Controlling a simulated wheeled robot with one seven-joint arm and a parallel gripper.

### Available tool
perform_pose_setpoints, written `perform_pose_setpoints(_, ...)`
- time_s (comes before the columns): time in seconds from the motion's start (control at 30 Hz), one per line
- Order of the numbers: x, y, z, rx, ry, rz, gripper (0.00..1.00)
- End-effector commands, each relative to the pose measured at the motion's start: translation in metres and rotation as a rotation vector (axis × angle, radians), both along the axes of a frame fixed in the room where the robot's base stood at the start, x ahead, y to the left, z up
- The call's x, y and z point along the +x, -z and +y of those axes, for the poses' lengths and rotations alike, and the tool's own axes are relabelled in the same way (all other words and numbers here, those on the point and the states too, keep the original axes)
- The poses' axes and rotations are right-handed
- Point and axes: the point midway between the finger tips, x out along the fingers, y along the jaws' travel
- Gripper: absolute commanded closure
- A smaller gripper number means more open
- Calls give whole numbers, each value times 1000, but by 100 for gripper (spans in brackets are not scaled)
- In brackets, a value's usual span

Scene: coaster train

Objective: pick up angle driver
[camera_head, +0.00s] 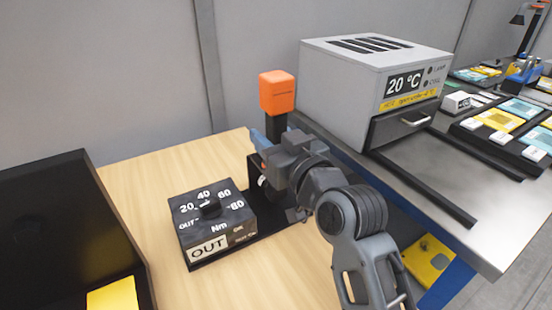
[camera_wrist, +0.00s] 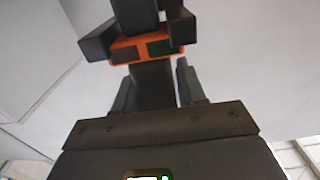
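The angle driver (camera_head: 277,93) stands upright, with an orange block on top and a dark handle below it. Its lower part is largely hidden behind my gripper. In the wrist view its orange part (camera_wrist: 124,54) and dark handle (camera_wrist: 152,85) are straight ahead. My gripper (camera_head: 268,140) is at the handle, below the orange block. In the wrist view my gripper's fingers (camera_wrist: 155,88) lie one on each side of the handle. They are close to it, but I cannot tell whether they touch it.
A black torque dial box (camera_head: 215,222) marked "OUT" sits left on the wooden table (camera_head: 280,270). A grey oven (camera_head: 365,75) stands on the metal bench at right, close beside my arm. A dark bin (camera_head: 60,230) with a yellow piece is at far left.

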Motion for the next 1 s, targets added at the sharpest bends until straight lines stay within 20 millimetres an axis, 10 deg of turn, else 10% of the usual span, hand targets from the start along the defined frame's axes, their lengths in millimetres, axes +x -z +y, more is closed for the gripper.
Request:
perform_pose_setpoints(0.4, 0, 0, 0, 0, 0, 0, 100)
perform_pose_setpoints(1.0, 0, 0, 0, 0, 0, 0, 100)
